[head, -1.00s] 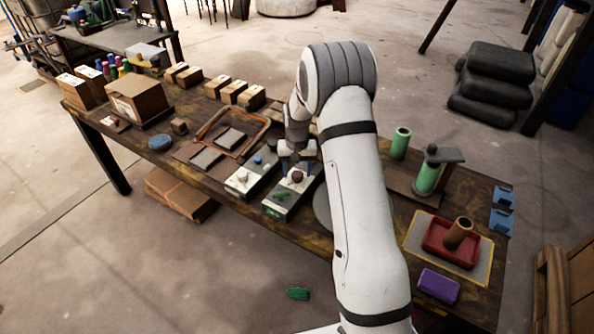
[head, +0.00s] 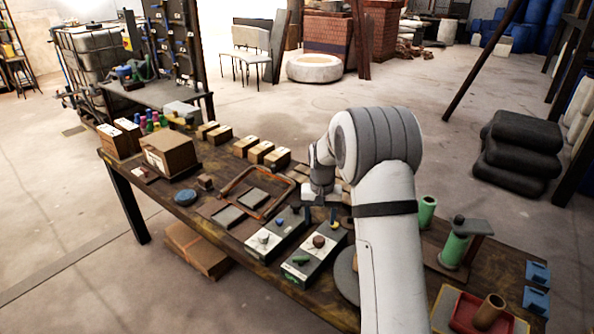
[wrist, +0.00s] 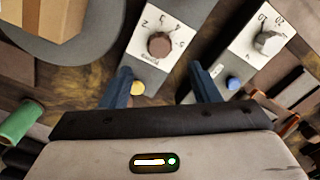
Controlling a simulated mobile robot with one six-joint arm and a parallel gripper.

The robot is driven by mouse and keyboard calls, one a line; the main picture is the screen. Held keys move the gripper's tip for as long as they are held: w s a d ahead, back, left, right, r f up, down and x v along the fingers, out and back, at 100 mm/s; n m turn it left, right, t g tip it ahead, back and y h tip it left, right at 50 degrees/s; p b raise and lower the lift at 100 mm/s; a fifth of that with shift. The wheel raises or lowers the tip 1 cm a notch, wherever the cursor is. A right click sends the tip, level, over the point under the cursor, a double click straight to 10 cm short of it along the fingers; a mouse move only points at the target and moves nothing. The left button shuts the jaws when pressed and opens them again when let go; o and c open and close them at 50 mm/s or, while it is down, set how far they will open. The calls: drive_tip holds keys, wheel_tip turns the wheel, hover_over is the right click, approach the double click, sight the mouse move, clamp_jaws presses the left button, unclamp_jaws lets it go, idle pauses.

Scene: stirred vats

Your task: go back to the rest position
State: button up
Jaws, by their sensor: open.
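My gripper (wrist: 165,88) is open and empty, its two blue fingers apart in the wrist view. In the head view my gripper (head: 320,218) hangs above the far end of two control boxes on the table. The nearer control box (head: 300,272) has a brown knob (wrist: 160,45), a yellow button (wrist: 137,88) and a green part on it. The other control box (head: 262,247) has a pale knob (wrist: 269,41) and a blue button (wrist: 234,83). The fingers appear apart from both knobs.
The wooden table (head: 180,208) is crowded. A cardboard box (head: 168,155) and several small cartons stand at left and back. A green cylinder stand (head: 455,248) and a red tray (head: 467,312) are at right. Dark stacked sacks (head: 518,150) lie on the floor beyond.

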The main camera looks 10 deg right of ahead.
drive_tip(key=s+a+r+n+t, duration=0.1)
drive_tip(key=s+r, duration=1.2)
drive_tip(key=s, duration=0.1)
drive_tip(key=s+a+r+n+t, duration=0.1)
drive_tip(key=s, duration=1.8)
drive_tip(key=shift+s+r+t, duration=0.25)
drive_tip(key=shift+r+t, duration=0.05)
drive_tip(key=shift+r, duration=0.1)
drive_tip(key=shift+c, duration=0.5)
